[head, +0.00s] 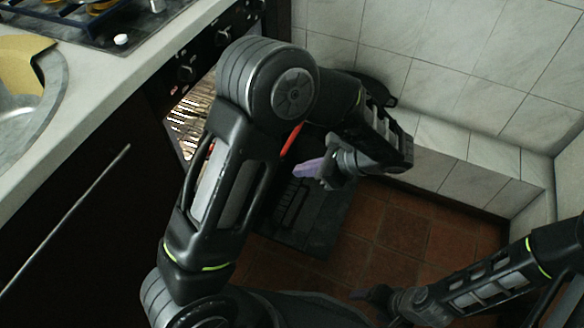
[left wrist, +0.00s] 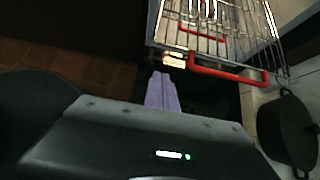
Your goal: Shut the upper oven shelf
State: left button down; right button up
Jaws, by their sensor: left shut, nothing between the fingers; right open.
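In the left wrist view a wire oven shelf (left wrist: 235,47) with a red front handle (left wrist: 228,75) sticks out at the upper right. A second red bar shows behind its wires; I cannot tell which shelf it belongs to. In the head view a red handle (head: 291,139) shows beside my left arm, which hides most of the oven (head: 190,115). My left gripper (head: 308,169), with purple fingers, is shut and empty. Its fingers (left wrist: 163,92) appear just left of the red handle in the wrist view, apart from it. My right gripper (head: 368,293) is open and empty at lower right.
A dark pot (left wrist: 288,130) is at the right of the left wrist view. The counter (head: 95,75) with sink and hob runs along the left. Tiled walls (head: 440,60) close the back and right.

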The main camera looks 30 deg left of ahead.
aim_at(186, 143)
pick_arm(q)
jog(key=a+r+b+x, duration=0.1)
jog(key=r+b+x, duration=0.1)
jog(key=x, duration=1)
jog(key=shift+a+b, duration=0.4)
jog(key=shift+b, duration=0.05)
jog(key=a, duration=0.8)
jog(key=a+p, duration=0.1)
jog(key=a, duration=1.5)
jog(key=shift+s+a+p, duration=0.2)
jog(key=shift+s+p, duration=0.15)
jog(key=p+v, duration=0.2)
jog(key=v, duration=0.5)
jog(key=shift+d+r, duration=0.25)
jog(key=shift+d, duration=0.05)
